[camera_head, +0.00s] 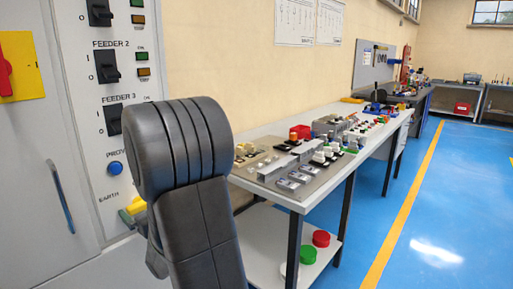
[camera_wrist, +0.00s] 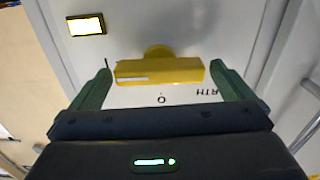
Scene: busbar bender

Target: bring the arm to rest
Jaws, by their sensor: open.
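My gripper (camera_wrist: 160,72) is open in the wrist view, with one green finger near each end of a yellow handle (camera_wrist: 160,71). The handle lies crosswise on the pale panel (camera_wrist: 135,20), by an upside-down "O" and part of the word "EARTH". A small gap shows at each end; I cannot tell how deep the fingers reach. In the head view my dark arm (camera_head: 190,180) stands in front of the switch cabinet (camera_head: 85,60) and hides most of the gripper. A bit of yellow (camera_head: 136,206) shows beside the arm near the EARTH label.
The cabinet carries black feeder switches (camera_head: 105,67), a blue button (camera_head: 115,168) and a red switch on a yellow plate (camera_head: 15,66). A workbench (camera_head: 300,200) with parts stands right of my arm. Blue floor (camera_head: 440,200) is clear further right.

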